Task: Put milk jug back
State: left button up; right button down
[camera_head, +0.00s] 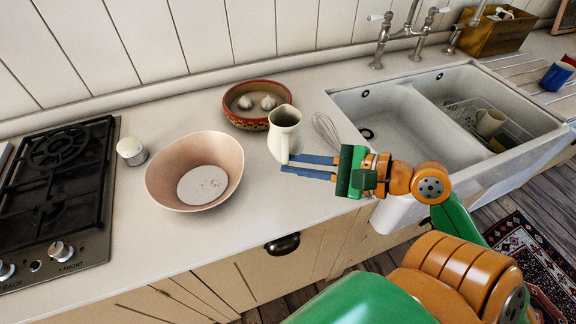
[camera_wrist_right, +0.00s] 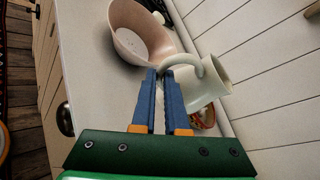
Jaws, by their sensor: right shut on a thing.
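The cream milk jug (camera_head: 284,135) is above the counter, in front of the patterned bowl and to the right of the pink bowl. My right gripper (camera_head: 285,164) comes in from the right with its blue fingers at the jug's near side. In the right wrist view, the jug (camera_wrist_right: 203,88) is tilted in the picture and its curved handle lies at the fingertips of my right gripper (camera_wrist_right: 162,74). The fingers are shut on the jug's handle. I cannot tell whether its base touches the counter. My left gripper is not in view.
A pink bowl (camera_head: 231,163) with white contents stands left of the jug. A patterned bowl (camera_head: 231,108) with garlic bulbs stands behind it, and a whisk (camera_head: 326,130) lies to the right. The stove (camera_head: 88,190) is left; the sink (camera_head: 345,97) is right.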

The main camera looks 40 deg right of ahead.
jog(key=w+d+f, duration=0.1)
jog(key=w+f, duration=0.1)
jog(key=w+d+f+b, duration=0.1)
jog(key=w+f, duration=0.1)
jog(key=w, duration=0.1)
jog(key=w+d+f, duration=0.1)
jog(key=w+f, duration=0.1)
jog(key=f, duration=0.1)
jog(key=shift+w+d+b, duration=0.3)
jog(key=shift+b, duration=0.05)
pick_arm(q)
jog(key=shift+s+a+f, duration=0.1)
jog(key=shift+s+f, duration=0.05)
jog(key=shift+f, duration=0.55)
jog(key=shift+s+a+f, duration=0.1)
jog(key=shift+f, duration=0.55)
pick_arm(e)
jog(key=shift+w+f, duration=0.2)
jog(key=shift+f, duration=1.6)
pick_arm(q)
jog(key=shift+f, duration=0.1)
pick_arm(e)
jog(key=shift+f, duration=0.15)
jog(key=c, duration=0.9)
grip_release()
jog(key=shift+s, duration=0.1)
jog(key=shift+c, duration=0.2)
